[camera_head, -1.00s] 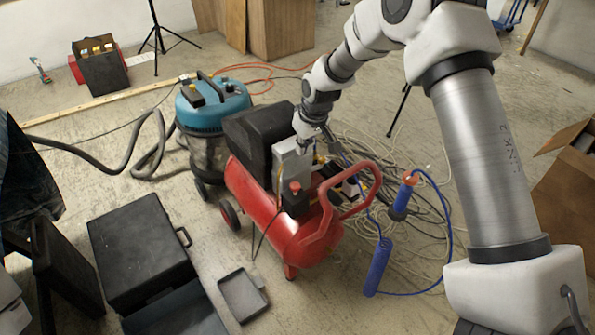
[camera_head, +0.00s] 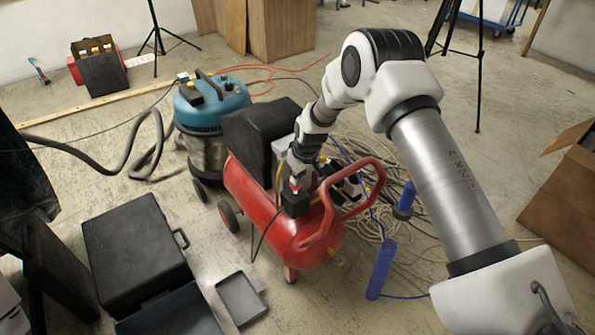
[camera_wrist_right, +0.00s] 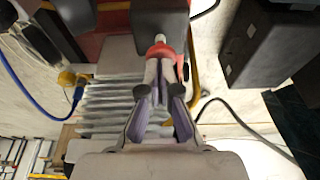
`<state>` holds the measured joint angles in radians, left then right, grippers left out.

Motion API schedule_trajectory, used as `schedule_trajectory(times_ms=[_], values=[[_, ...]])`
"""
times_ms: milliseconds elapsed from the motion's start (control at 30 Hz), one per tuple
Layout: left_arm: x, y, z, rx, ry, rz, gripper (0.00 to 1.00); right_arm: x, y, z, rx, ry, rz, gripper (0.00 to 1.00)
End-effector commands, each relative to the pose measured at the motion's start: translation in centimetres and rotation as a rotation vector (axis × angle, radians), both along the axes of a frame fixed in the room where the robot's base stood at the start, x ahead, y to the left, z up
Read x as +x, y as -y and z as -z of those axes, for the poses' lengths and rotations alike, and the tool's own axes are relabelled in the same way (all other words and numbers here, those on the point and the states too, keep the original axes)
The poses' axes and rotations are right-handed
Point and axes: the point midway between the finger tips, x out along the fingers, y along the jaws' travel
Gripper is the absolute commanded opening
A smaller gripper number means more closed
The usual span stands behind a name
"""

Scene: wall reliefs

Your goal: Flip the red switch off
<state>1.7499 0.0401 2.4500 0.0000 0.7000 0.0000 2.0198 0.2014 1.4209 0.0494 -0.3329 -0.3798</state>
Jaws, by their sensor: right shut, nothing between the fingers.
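The red switch (camera_head: 295,189) is a small red knob on a black box (camera_head: 296,205) on the red air compressor (camera_head: 262,205). In the right wrist view the red switch (camera_wrist_right: 160,49) sticks out from the black box (camera_wrist_right: 160,18), with a pale tip or band at its middle. My right gripper (camera_head: 297,180) is shut and empty, right at the switch. In the right wrist view its fingertips (camera_wrist_right: 162,66) overlap the near side of the knob; whether they touch it I cannot tell. They partly hide the switch. My left gripper is not in view.
The compressor's red handle (camera_head: 372,180) rises to the right of my gripper. A blue vacuum (camera_head: 211,105) stands behind left. Black cases (camera_head: 138,252) lie at the front left. Cables and a blue hose (camera_head: 381,268) lie on the floor to the right.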

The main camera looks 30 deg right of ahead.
Motion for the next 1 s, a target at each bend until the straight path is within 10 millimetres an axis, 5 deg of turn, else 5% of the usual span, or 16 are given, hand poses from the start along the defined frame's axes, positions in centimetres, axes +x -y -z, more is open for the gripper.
schedule_trajectory(times_ms=[267,533,1000], values=[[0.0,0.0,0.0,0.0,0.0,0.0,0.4,0.0,0.0,0.0,0.0,0.0,0.0,0.0],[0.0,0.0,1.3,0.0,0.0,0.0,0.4,-0.1,0.0,2.9,0.001,-0.003,0.001,0.0],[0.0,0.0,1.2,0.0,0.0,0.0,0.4,-0.3,-0.1,1.6,0.001,-0.007,-0.002,0.0]])
